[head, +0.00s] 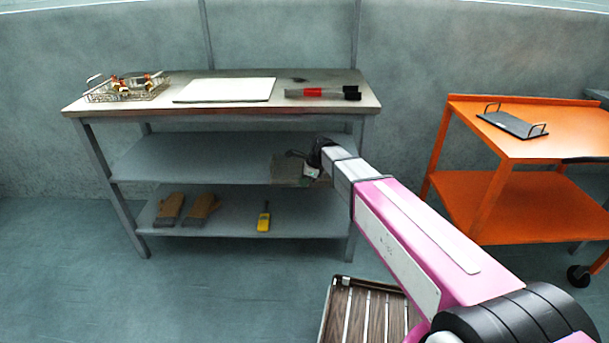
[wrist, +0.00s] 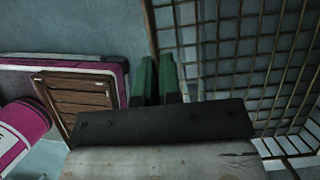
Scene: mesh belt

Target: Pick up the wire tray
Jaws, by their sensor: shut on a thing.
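The wire tray (wrist: 235,60) is a brown wire grid that fills the right side of the wrist view. In the head view it shows as a small, dull mesh patch (head: 286,171) in front of the table's middle shelf, partly behind my gripper (head: 308,163). In the wrist view my gripper's green fingers (wrist: 157,76) are close together at the tray's left edge, shut on it. The exact contact is hard to see.
A metal table (head: 128,112) carries a wire basket with items (head: 126,88), a white board (head: 225,90) and a red-and-black tool (head: 322,93). Gloves (head: 186,209) and a yellow device (head: 264,217) lie on its bottom shelf. An orange cart (head: 500,190) with a black tray (head: 512,124) stands right.

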